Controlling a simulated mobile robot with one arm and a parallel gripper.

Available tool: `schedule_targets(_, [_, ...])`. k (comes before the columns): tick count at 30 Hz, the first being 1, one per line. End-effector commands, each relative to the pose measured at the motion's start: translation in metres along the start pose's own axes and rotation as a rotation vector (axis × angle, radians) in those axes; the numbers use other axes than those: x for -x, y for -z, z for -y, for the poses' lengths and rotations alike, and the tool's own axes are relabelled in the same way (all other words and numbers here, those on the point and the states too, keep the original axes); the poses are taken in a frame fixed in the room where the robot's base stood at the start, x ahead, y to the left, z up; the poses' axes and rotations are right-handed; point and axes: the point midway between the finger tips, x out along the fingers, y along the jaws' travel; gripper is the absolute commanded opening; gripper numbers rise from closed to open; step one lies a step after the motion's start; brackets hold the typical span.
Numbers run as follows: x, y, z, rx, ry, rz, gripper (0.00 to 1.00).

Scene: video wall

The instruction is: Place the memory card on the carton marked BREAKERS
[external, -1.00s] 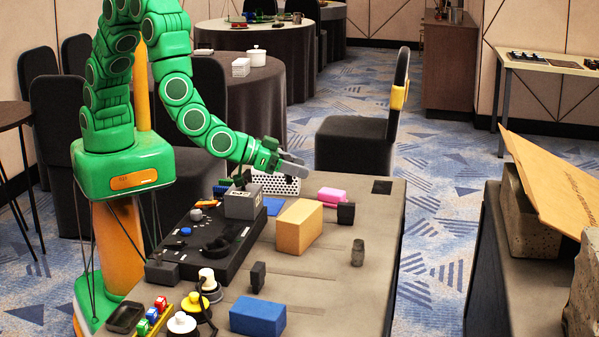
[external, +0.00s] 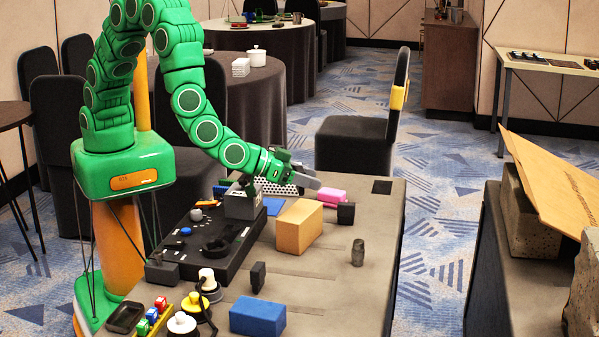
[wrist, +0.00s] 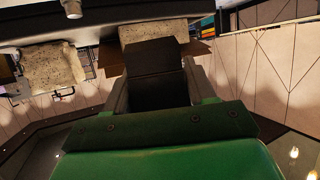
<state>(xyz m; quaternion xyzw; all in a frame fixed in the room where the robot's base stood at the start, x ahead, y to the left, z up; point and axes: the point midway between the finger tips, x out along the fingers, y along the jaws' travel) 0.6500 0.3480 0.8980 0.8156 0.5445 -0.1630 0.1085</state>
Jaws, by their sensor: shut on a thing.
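My gripper (external: 302,178) is over the far part of the table, near the white perforated basket and the pink box. In the wrist view, a dark flat square piece (wrist: 152,57), apparently the memory card, sits between the two fingers of my gripper (wrist: 157,88), which are shut on it. The card cannot be made out in the external view. A tan carton (external: 298,228) and a grey box (external: 243,205) stand close by on the table. No lettering reading BREAKERS can be made out, so I cannot tell which carton bears it.
A black console (external: 215,243) lies left of the tan carton. A pink box (external: 332,195), a black block (external: 346,213), a dark cylinder (external: 358,253) and a blue box (external: 258,316) stand around it. The table's right front is mostly clear.

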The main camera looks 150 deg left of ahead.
Motion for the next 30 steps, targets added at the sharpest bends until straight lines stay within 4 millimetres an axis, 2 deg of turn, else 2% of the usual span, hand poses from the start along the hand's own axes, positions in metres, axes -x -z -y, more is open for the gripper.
schedule_targets(17, [-0.017, -0.041, 0.001, -0.001, 0.001, 0.0, 0.21])
schedule_targets(29, [-0.018, -0.044, 0.0, 0.0, 0.0, 0.0, 0.21])
schedule_targets(30, [-0.018, -0.044, 0.0, 0.0, 0.0, -0.001, 0.58])
